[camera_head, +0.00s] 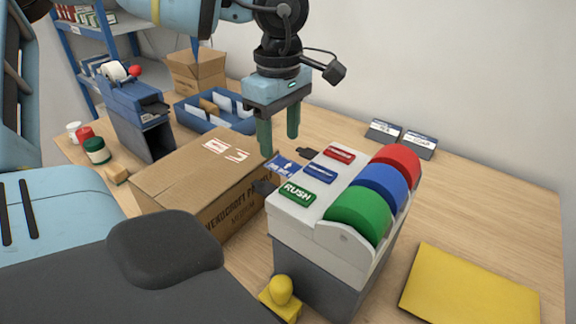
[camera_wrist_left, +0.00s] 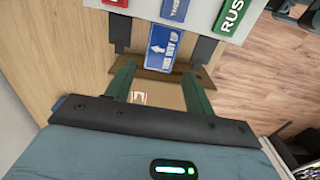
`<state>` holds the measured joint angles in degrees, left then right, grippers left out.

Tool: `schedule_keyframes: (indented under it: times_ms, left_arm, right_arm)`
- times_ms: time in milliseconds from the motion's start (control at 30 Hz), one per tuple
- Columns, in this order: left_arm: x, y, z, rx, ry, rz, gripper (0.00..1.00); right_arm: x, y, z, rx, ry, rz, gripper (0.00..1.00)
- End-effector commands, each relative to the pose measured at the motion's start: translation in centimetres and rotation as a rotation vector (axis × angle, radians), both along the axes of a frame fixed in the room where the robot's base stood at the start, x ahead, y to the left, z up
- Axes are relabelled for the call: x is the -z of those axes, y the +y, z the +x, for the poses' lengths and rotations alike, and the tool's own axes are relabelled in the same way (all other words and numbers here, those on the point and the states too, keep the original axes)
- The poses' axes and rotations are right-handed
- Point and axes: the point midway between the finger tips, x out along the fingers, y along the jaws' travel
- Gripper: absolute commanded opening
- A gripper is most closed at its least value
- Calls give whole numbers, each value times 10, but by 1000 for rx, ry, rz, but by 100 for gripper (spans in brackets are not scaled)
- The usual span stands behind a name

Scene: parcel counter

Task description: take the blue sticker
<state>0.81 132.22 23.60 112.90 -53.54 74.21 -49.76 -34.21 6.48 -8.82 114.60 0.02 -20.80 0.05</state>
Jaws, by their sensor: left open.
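The blue sticker (camera_head: 284,167) reads THIS WAY UP with a white arrow. It sticks out from the middle of the label dispenser (camera_head: 330,254), on the side facing the carton. It also shows in the left wrist view (camera_wrist_left: 165,45). The dispenser has a red roll (camera_head: 395,162), a blue roll (camera_head: 381,186) and a green roll (camera_head: 360,213). My left gripper (camera_head: 280,145) points down, open and empty, above the sticker. In the left wrist view its green fingers (camera_wrist_left: 157,72) stand apart, with the sticker's end just beyond the gap. My right gripper is not in view.
A closed carton (camera_head: 185,180) with red-white labels stands left of the dispenser. Bare black tabs (camera_head: 308,153) flank the sticker. A yellow stamp (camera_head: 281,294) and yellow envelope (camera_head: 468,288) lie nearby. A blue tray (camera_head: 190,122) and tape dispenser (camera_head: 140,130) stand farther back.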

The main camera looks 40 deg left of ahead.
Motion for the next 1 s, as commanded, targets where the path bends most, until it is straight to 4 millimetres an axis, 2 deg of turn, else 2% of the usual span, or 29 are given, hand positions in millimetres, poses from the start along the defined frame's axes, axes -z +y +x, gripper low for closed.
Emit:
schedule_keyframes:
  times_ms: [200,400,867,900,1000]
  left_arm:
    - [27,0,0,1,6,-1,54]
    - [40,0,0,0,4,0,54]
    - [44,0,0,0,0,-1,54]
    - [44,0,0,0,0,-1,52]
    - [44,0,0,0,0,-1,39]
  right_arm:
    - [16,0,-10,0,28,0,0]
    - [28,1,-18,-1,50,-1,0]
    - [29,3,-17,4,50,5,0]
    - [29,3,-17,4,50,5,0]
    - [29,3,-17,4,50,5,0]
